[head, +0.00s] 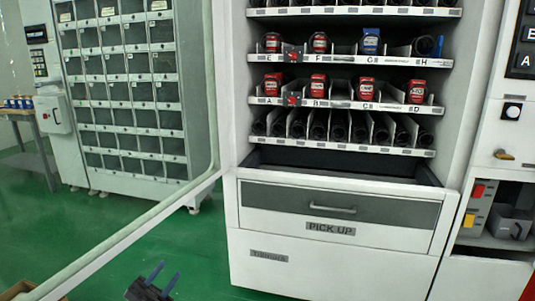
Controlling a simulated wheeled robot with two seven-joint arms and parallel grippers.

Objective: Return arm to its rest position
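My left gripper (169,269) is at the bottom edge of the head view, left of centre, over the green floor. Its two thin bluish fingers stand apart with nothing between them. It is clear of the vending machine (270,266), which stands to its right. My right gripper does not show. The machine's shelves hold red bottles (272,84) and a blue bottle (370,42) in lettered lanes. The pick-up drawer (270,200) below the shelves looks closed.
The machine's open door (130,238) swings out toward the lower left, near my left gripper. A locker cabinet (125,92) and a small table (22,160) stand at the back left. A cardboard box (18,290) is at the bottom left. Green floor (195,262) is clear.

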